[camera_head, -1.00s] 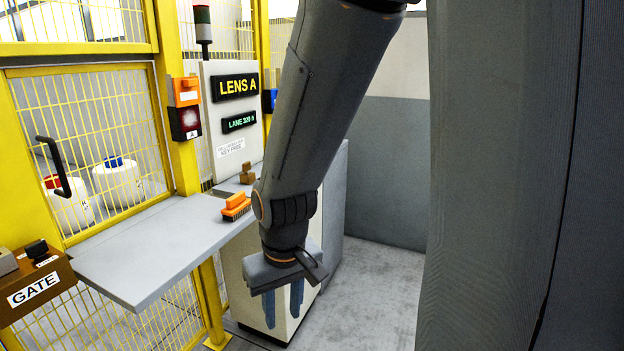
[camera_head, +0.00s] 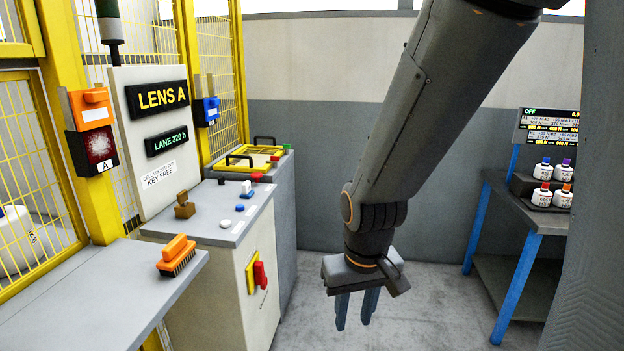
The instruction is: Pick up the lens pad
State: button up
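I cannot tell for certain which thing is the lens pad. A small brown block with a knob-like top (camera_head: 184,207) stands on the grey console top below the LENS A sign. An orange-handled brush (camera_head: 176,254) with dark bristles lies near the right end of the grey shelf. My gripper (camera_head: 355,319) hangs fingers-down over open floor, right of the console and well apart from both. Its two blue-grey fingers have a gap between them, with nothing held.
The console (camera_head: 207,276) carries small knobs and a red switch (camera_head: 260,275) on its front. A grey shelf (camera_head: 105,288) and yellow fence lie left. A yellow-framed tray (camera_head: 247,155) is behind. A blue-legged table (camera_head: 522,285) with several bottles stands right. Floor between is free.

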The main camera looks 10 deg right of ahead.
aim_at(247, 192)
jog(key=z, duration=0.85)
jog(key=i, duration=2.45)
jog(key=u, duration=1.25)
jog(key=i, duration=0.85)
jog(key=u, duration=0.95)
